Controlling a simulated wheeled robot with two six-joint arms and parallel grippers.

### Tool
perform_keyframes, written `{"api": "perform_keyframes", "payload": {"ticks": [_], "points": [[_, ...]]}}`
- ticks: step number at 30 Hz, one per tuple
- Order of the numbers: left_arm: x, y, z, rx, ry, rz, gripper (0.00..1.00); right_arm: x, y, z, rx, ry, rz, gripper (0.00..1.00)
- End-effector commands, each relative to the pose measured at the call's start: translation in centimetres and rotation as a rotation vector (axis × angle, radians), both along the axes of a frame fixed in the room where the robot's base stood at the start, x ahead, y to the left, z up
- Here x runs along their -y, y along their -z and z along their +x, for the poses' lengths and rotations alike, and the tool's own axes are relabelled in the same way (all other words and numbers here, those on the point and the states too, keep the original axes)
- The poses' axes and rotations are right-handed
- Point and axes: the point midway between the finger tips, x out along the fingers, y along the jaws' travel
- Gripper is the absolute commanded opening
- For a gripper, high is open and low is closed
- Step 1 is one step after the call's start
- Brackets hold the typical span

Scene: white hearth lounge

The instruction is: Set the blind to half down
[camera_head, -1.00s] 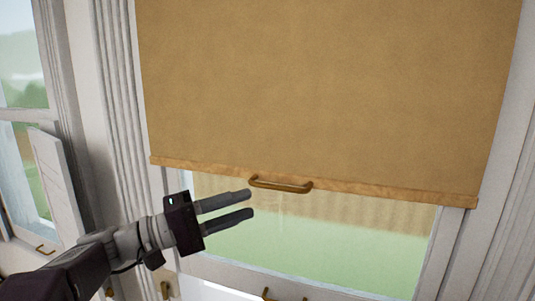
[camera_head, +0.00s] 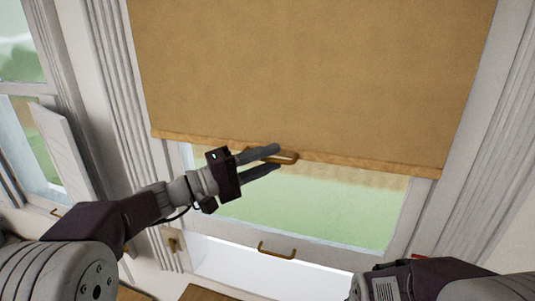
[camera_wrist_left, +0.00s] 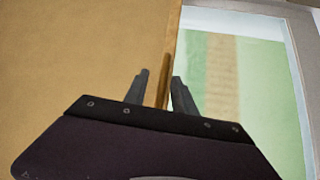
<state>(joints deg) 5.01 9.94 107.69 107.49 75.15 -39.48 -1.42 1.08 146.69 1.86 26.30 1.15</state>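The tan blind (camera_head: 310,75) hangs over the upper part of the window; its bottom rail (camera_head: 370,168) crosses the pane with bare glass below. A brass pull handle (camera_head: 291,160) is on the rail, partly hidden by my left gripper. My left gripper (camera_head: 279,158) is open, its two fingers apart and overlapping the handle in the head view. In the left wrist view the fingers (camera_wrist_left: 159,75) lie either side of the rail's edge (camera_wrist_left: 172,60); I cannot tell whether they touch the handle. My right gripper is out of view.
Below the pane is the window's lower frame with a second brass handle (camera_head: 277,250) and a white sill (camera_head: 260,266). Another window (camera_head: 35,130) with a white panel stands at the left. A brass fitting (camera_head: 174,240) is on the wall at lower left.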

Motion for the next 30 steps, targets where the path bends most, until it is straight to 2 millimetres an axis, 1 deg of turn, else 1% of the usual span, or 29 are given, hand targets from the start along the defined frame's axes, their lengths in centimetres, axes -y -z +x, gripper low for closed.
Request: {"api": "perform_keyframes", "payload": {"ticks": [3, 5, 6, 7, 30], "points": [[-0.04, 0.09, 0.02, -0.001, -0.001, -0.001, 0.32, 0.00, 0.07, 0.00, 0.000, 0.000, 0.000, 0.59], [-0.05, 0.09, 0.01, -0.001, -0.001, 0.000, 0.15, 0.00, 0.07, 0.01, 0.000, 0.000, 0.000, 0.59], [-0.05, 0.09, 0.02, -0.001, -0.001, 0.000, 0.04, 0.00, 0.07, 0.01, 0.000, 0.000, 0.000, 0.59], [-0.06, 0.09, 0.02, -0.001, -0.001, 0.000, 0.00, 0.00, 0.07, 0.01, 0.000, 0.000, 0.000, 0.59], [-0.02, 0.04, -0.07, 0.000, 0.002, 0.000, 0.00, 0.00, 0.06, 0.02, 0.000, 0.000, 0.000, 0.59]]}}
